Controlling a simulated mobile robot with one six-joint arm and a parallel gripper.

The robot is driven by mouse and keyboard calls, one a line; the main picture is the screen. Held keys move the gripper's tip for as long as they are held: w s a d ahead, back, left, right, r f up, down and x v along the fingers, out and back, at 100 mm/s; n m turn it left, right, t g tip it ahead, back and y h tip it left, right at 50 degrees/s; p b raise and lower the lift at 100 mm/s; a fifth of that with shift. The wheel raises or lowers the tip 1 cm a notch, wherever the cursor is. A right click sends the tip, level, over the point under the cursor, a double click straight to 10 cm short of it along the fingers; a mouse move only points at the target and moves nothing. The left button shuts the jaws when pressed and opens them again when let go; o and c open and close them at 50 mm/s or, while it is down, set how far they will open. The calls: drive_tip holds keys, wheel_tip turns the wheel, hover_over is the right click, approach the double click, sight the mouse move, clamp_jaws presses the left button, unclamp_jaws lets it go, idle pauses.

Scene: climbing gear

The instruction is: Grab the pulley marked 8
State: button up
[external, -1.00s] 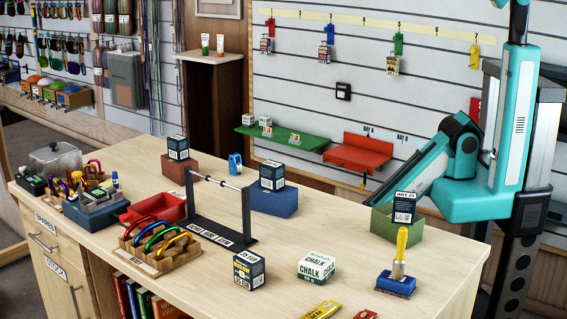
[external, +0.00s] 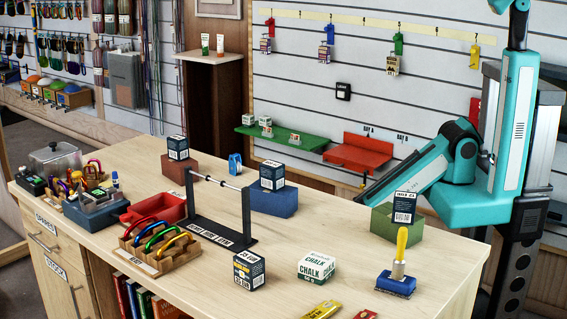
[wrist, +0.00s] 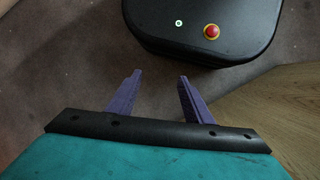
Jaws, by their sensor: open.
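No readable 8 shows on anything, so I cannot tell which thing is the pulley marked 8. A small blue piece (external: 236,163) that may be a pulley stands on the wooden table (external: 330,235), behind the black bar stand. Small red, blue, green and yellow pieces hang on the slatted wall, such as the green one (external: 398,43); their type and marks are too small to tell. My gripper (wrist: 159,76) is open and empty in the wrist view, its purple fingers apart above the floor. In the external view my arm reaches behind the table's right part; the gripper is not distinguishable there.
A black bar stand (external: 221,238), a blue block (external: 274,203), a green box (external: 397,223), a chalk box (external: 316,267) and a yellow-handled brush (external: 397,282) occupy the table. A wooden tray (external: 160,258) holds colored loops. Green (external: 281,138) and red (external: 358,153) shelves are on the wall.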

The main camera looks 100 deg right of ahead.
drive_tip(key=w+d+r+n+t+h+b, duration=0.1)
drive_tip(key=w+d+r+t+h+b, duration=0.1)
drive_tip(key=w+d+r, duration=0.45)
drive_tip(key=w+d+r+t+h+b, duration=0.2)
drive_tip(key=w+d+r, duration=0.2)
drive_tip(key=w, duration=0.6)
drive_tip(key=w+d+r+n+t+h+b, duration=0.1)
drive_tip(key=w+d+r+t+h+b, duration=0.1)
drive_tip(key=w+d+r, duration=0.5)
drive_tip(key=w+d+r+t+h+b, duration=0.15)
drive_tip(key=w+r, duration=0.25)
drive_tip(key=r, duration=0.5)
drive_tip(key=w+d+r+n+t+h+b, duration=0.1)
drive_tip(key=w+d+r+h+b, duration=0.2)
drive_tip(key=r, duration=0.6)
drive_tip(key=w+d+r+t+h+b, duration=0.1)
drive_tip(key=w+d+r+t+h, duration=0.1)
drive_tip(key=w+r, duration=0.45)
drive_tip(key=a+r+m+t+p, duration=0.2)
drive_tip(key=a+r+m+p, duration=0.45)
drive_tip(key=a+r, duration=0.65)
drive_tip(key=m+y+p, duration=0.4)
drive_tip(key=m+p, duration=0.1)
drive_tip(key=m, duration=0.3)
approach(237, 158)
drive_tip(key=shift+w+d+f, duration=0.3)
drive_tip(key=shift+w+d, duration=0.05)
drive_tip(key=shift+d, duration=0.2)
drive_tip(key=shift+w+d, duration=0.1)
